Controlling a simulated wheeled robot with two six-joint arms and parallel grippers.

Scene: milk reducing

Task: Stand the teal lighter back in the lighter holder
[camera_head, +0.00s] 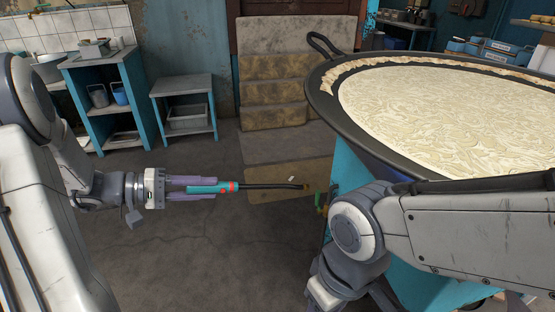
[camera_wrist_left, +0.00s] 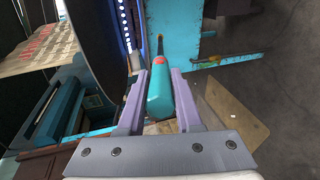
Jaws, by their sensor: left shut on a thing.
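I cannot make out a lighter holder for certain. My right arm crosses the right side of the head view, and its gripper does not show.
A wide black pan (camera_head: 325,104) full of pale, creamy milk stands on a teal stove (camera_head: 350,172) at the right. Stone steps (camera_head: 272,117) rise behind. A teal shelf (camera_head: 132,84) and a small table (camera_head: 182,86) stand back left. The floor (camera_head: 200,250) below my left gripper is clear.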

